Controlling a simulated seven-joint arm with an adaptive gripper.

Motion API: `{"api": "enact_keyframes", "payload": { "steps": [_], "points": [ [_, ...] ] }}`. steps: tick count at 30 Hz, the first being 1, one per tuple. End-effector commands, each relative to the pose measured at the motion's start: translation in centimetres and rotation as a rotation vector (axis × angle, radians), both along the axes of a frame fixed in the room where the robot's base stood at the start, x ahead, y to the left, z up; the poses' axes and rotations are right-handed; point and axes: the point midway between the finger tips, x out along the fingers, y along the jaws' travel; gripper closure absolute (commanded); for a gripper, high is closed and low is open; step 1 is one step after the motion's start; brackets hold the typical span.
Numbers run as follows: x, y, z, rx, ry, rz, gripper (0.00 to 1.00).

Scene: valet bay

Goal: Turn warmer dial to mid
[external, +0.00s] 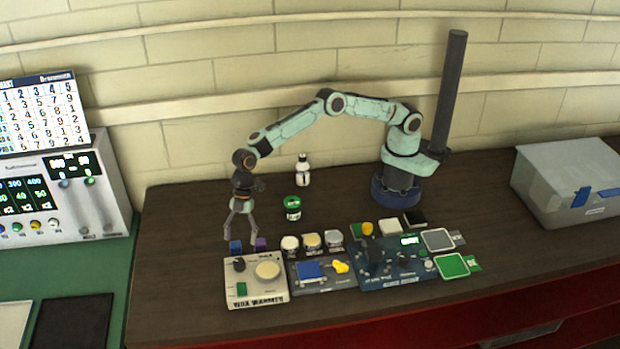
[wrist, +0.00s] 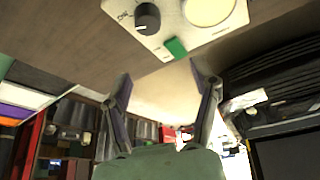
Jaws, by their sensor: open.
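The warmer (external: 257,279) is a pale flat box at the front left of the table. It has a black dial (external: 239,264), a round cream plate (external: 268,270) and a green switch (external: 241,289). In the wrist view the warmer's dial (wrist: 147,18) shows at the top, beside the plate (wrist: 210,9) and above the green switch (wrist: 175,47). The dial's setting is too small to read. My gripper (external: 241,237) is open and points down, above and behind the warmer, apart from the dial. Its spread, empty fingers also show in the wrist view (wrist: 164,88).
Blue and purple patches (external: 260,244) lie by my fingertips; I cannot tell if they are separate blocks. Several small jars (external: 312,242) and control boxes (external: 392,262) stand right of the warmer. A green-lidded jar (external: 292,208) and white bottle (external: 302,170) stand behind. The table's left side is clear.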

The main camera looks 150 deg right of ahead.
Motion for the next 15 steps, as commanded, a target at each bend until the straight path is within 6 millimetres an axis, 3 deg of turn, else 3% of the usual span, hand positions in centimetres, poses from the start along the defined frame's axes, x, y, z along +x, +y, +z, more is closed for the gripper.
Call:
{"api": "enact_keyframes", "payload": {
  "steps": [1,5,15],
  "points": [
    [-0.6,-0.7,-1.5,0.014,0.021,-0.016,0.39],
    [-0.9,-1.6,-2.9,0.021,0.033,-0.036,0.39],
    [0.9,-0.8,-7.6,0.019,0.033,-0.036,0.39]
  ]
}}
